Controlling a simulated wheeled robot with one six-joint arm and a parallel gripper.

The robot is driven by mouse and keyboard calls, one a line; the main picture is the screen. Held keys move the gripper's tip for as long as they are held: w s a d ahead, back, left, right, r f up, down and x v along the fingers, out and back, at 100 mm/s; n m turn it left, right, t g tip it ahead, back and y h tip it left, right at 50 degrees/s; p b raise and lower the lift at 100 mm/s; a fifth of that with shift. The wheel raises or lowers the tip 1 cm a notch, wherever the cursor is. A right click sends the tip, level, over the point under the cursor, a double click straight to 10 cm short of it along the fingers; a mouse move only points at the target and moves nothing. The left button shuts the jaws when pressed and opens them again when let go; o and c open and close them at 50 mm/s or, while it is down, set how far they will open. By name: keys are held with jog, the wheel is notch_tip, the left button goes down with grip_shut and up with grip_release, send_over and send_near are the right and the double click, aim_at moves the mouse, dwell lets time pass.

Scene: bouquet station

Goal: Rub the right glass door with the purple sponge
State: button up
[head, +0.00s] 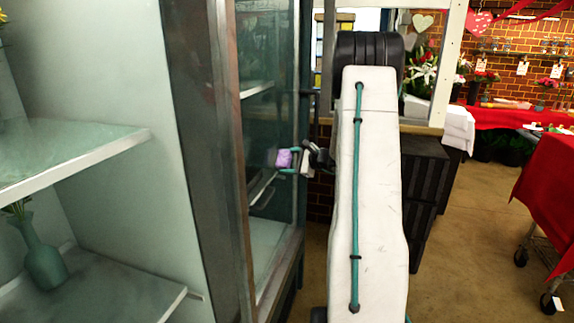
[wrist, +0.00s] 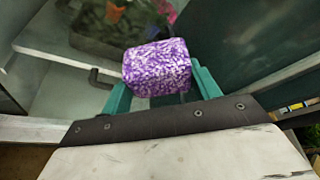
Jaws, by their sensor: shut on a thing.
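The purple sponge (head: 284,158) is a small speckled purple and white block. In the wrist view the sponge (wrist: 157,66) sits between the teal fingers of my gripper (wrist: 160,88). My gripper (head: 289,160) is shut on it. The glass door (head: 268,120) stands left of my arm in the head view, a dark-framed pane with shelves showing through or behind it. The sponge is in front of or close to this pane; I cannot tell whether it touches. In the wrist view, glass with a shelf and blurred flowers lies beyond the sponge.
An open cabinet section with a glass shelf (head: 75,150) and a green vase (head: 42,258) is at left. Black crates (head: 422,190) stand behind my arm. A red-draped cart (head: 545,190) is at right. Brown floor (head: 465,255) is free between them.

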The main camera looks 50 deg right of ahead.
jog(key=shift+w+d, duration=0.1)
jog(key=shift+d, duration=0.2)
jog(key=shift+w+r, duration=0.1)
jog(key=shift+r, duration=1)
jog(key=shift+s+a, duration=0.5)
jog(key=shift+a, duration=0.6)
jog(key=shift+s+a, duration=0.5)
jog(key=shift+a, duration=0.6)
jog(key=shift+s+a, duration=0.5)
jog(key=shift+a, duration=0.6)
jog(key=shift+s+a, duration=0.3)
jog(key=shift+a, duration=0.5)
jog(key=shift+s+a, duration=0.25)
jog(key=shift+a, duration=0.5)
jog(key=shift+r, duration=1.1)
jog(key=shift+w+d, duration=0.4)
jog(key=shift+d, duration=0.45)
jog(key=shift+w+d, duration=0.35)
jog(key=shift+d, duration=0.45)
jog(key=shift+w+d, duration=0.4)
jog(key=shift+d, duration=0.65)
jog(key=shift+w+d, duration=0.4)
jog(key=shift+d, duration=0.65)
jog(key=shift+w+d, duration=0.4)
jog(key=shift+d, duration=0.65)
